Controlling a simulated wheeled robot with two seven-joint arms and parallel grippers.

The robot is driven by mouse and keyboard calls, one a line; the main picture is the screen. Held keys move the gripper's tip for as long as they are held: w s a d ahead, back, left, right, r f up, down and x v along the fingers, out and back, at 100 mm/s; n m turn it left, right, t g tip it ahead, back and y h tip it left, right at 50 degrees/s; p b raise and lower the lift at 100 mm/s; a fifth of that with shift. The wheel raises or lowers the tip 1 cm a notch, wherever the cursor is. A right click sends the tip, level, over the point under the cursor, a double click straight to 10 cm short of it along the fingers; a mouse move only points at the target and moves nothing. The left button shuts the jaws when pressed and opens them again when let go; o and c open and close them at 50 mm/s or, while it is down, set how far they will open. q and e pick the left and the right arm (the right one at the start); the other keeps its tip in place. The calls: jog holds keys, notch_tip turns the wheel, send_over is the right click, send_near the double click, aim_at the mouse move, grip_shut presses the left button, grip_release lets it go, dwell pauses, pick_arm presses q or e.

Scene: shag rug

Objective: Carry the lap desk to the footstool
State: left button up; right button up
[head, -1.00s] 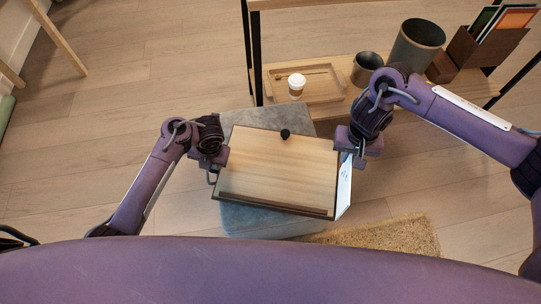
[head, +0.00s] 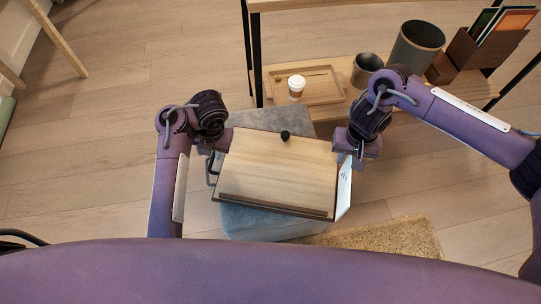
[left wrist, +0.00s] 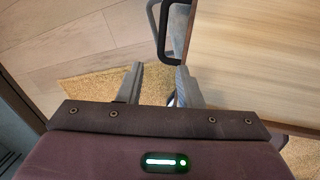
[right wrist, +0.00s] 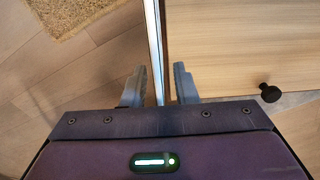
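The lap desk (head: 278,170) has a pale wooden top with a dark front ledge, a black knob at its far edge and a dark side handle (left wrist: 163,35). It lies over the grey-blue footstool (head: 262,222), slightly turned; whether it rests fully on it cannot be told. My left gripper (left wrist: 158,82) is open at the desk's left side, with the handle ahead of its fingertips and nothing between them. My right gripper (right wrist: 160,82) is at the right side, its fingers apart on either side of a thin pale strip along the desk's edge.
A shelf unit (head: 330,105) stands behind, holding a wooden tray (head: 325,98) with a paper cup (head: 296,86), dark metal pots (head: 417,45) and a file box. A tan shag rug (head: 395,238) lies at the front right.

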notch_tip(320, 180, up, 12)
jog(key=shift+r, duration=0.1)
pick_arm(q)
jog(key=shift+d+r, duration=0.2)
jog(key=shift+r, duration=0.85)
